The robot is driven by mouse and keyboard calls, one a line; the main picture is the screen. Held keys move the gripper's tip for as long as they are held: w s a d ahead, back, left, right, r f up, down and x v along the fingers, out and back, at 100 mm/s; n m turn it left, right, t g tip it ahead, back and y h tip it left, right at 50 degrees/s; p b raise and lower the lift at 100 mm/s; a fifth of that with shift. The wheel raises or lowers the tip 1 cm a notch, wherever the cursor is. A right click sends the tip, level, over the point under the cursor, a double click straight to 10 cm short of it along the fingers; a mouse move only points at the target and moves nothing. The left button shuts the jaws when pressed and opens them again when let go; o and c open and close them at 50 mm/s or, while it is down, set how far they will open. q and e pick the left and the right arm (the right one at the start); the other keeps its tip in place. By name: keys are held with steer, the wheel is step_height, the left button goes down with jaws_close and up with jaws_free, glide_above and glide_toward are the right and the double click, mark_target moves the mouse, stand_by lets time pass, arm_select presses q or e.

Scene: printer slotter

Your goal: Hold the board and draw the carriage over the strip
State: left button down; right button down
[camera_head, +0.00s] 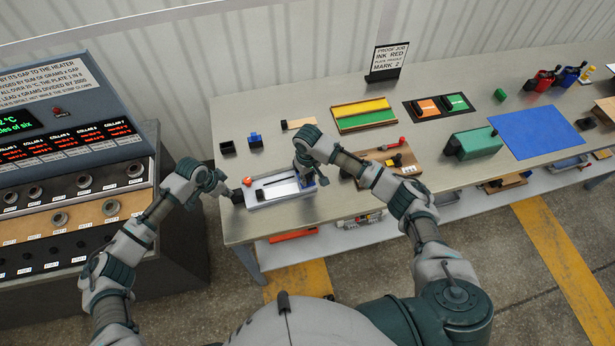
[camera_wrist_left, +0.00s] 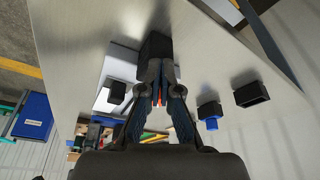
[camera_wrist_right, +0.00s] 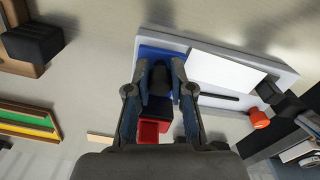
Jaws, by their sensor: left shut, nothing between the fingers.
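A pale grey-blue board (camera_head: 259,203) with a white strip (camera_head: 277,187) lies at the table's near left corner. My left gripper (camera_head: 230,194) is shut and empty at its left end. In the left wrist view, the fingertips (camera_wrist_left: 157,68) are close against a black block (camera_wrist_left: 155,45); I cannot tell whether they touch. My right gripper (camera_head: 308,178) is over the board's right end. In the right wrist view, its fingers (camera_wrist_right: 160,70) stand either side of a dark knob (camera_wrist_right: 159,80) by a blue part (camera_wrist_right: 150,53), apparently the carriage. Contact there is unclear.
Black (camera_head: 227,148) and blue (camera_head: 255,140) blocks stand behind the board. A yellow-green tray (camera_head: 362,114) and a wooden board (camera_head: 404,158) lie to its right. A control console (camera_head: 75,170) stands left of the table. A red-and-black item (camera_wrist_right: 150,130) shows between my right fingers' bases.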

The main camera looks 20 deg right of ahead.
arm_select(q)
steer(key=shift+s+f, duration=0.2)
steer(key=shift+f, duration=0.1)
arm_select(e)
steer(key=shift+a, duration=0.15)
steer(key=a, duration=0.7)
steer(key=s+a, duration=0.1)
steer(key=a, duration=0.3)
steer(key=shift+a, duration=0.15)
arm_select(q)
steer(key=shift+d+r, duration=0.1)
arm_select(e)
steer(key=c, duration=1)
jaws_free()
steer(key=shift+c, duration=0.2)
steer(key=shift+a, duration=0.1)
